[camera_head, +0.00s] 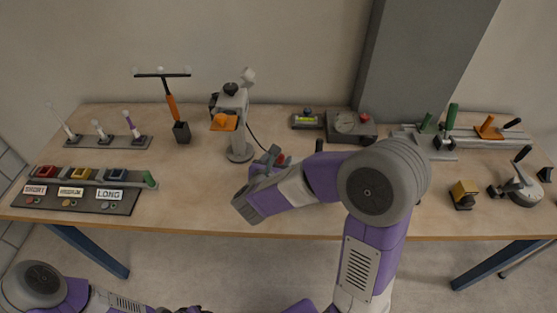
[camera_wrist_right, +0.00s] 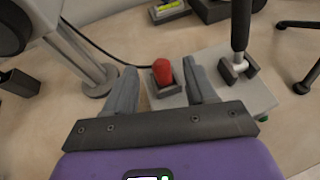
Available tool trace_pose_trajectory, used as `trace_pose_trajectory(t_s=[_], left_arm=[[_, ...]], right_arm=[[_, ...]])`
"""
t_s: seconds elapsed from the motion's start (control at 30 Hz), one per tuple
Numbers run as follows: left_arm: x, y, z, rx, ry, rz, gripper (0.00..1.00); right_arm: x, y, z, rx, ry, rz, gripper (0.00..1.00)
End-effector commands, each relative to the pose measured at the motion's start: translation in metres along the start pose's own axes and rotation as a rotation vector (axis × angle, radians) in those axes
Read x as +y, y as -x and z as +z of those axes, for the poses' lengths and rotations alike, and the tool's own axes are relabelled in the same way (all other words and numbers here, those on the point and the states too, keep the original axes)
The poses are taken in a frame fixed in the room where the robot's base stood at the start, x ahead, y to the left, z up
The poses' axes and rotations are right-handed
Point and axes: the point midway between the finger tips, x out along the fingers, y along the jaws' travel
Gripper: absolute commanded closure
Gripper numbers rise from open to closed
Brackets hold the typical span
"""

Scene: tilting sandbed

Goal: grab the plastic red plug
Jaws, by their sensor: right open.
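The red plug (camera_wrist_right: 162,72) stands upright in a dark square socket on a light grey block (camera_wrist_right: 215,75) in the right wrist view. In the head view a small red spot (camera_head: 281,159) that looks like it shows beside the right gripper's fingers. My right gripper (camera_wrist_right: 159,64) is open, with one grey finger to the left and one to the right of the plug. I cannot tell whether either finger touches it.
A grey microscope-like stand (camera_head: 239,152) is just left of the gripper. A black-handled lever (camera_wrist_right: 240,35) rises right of the plug. A black cable runs behind it. The wooden table (camera_head: 190,200) is bare at front left of the gripper.

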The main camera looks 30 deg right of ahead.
Motion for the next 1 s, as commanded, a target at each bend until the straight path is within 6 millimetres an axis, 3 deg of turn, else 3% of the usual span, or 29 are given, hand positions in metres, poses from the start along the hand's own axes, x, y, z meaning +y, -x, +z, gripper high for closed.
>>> trace_pose_trajectory(t_s=[0.3,0.57,0.93,1.0], left_arm=[[-0.006,-0.015,-0.001,0.0,0.0,0.0,0.57],[-0.005,-0.015,-0.001,0.001,0.0,0.0,0.57],[-0.005,-0.015,-0.001,0.001,0.0,0.0,0.57],[-0.005,-0.015,-0.001,0.001,0.0,0.0,0.57]], right_arm=[[-0.001,-0.044,-0.005,0.003,-0.001,-0.002,0.44],[-0.001,-0.046,-0.004,0.002,0.001,0.0,0.44],[-0.001,-0.046,-0.004,0.003,0.0,0.0,0.98],[-0.001,-0.046,-0.004,0.002,0.0,0.0,1.0]])
